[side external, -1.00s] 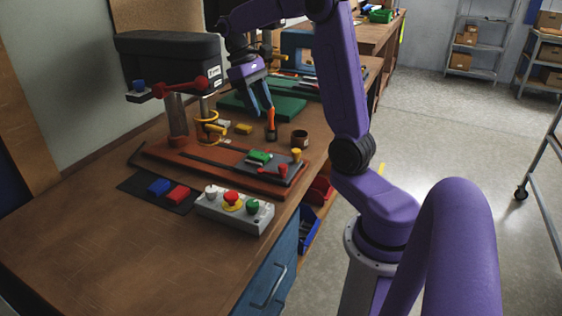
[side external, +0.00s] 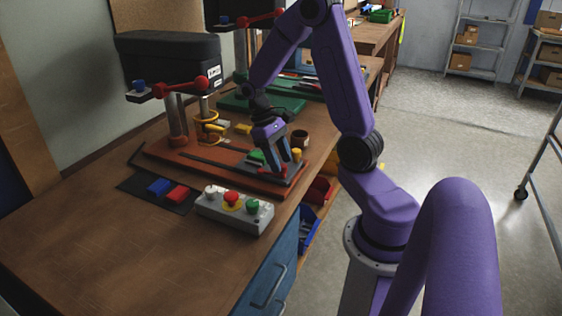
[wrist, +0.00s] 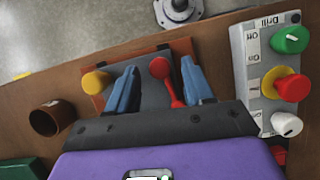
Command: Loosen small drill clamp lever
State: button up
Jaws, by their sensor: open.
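A small red lever with a round knob (wrist: 160,68) stands on a grey clamp plate (wrist: 148,95) in the wrist view. My gripper (side external: 286,163) is open, pointing down over the right end of the drill's red base (side external: 215,173). In the wrist view its two blue fingers lie on either side of the red lever, apart from it as seen there. The lever's lower end is hidden by my gripper's body. In the side view the fingers partly cover the lever. A yellow knob (wrist: 97,81) stands outside the left finger and also shows in the side view (side external: 296,153).
A control box (side external: 234,208) with white, red and green knobs stands in front of the base. The drill (side external: 170,62) with a red-knobbed handle rises at the left. A brown cup (side external: 299,139) stands behind my gripper. Bare bench lies at front left.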

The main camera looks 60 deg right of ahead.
jog(key=shift+s+f, duration=0.2)
jog(key=shift+f, duration=0.35)
grip_shut()
jog(key=a+m, duration=0.1)
jog(key=m, duration=0.1)
jog(key=a+m+y, duration=0.1)
jog(key=shift+m, duration=0.4)
jog(key=shift+w+a+r+m+t+y, duration=0.15)
jog(key=shift+a+m+t+y, duration=0.15)
jog(key=shift+m, duration=0.45)
jog(key=shift+w+a+f+m+t+y, duration=0.1)
jog(key=shift+a+m+t+y, duration=0.25)
jog(key=shift+m, duration=0.35)
jog(key=shift+w+a+r+m+t+y, duration=0.15)
jog(key=shift+a+m+y, duration=0.2)
jog(key=shift+m, duration=0.4)
jog(key=shift+a+f, duration=0.1)
grip_release()
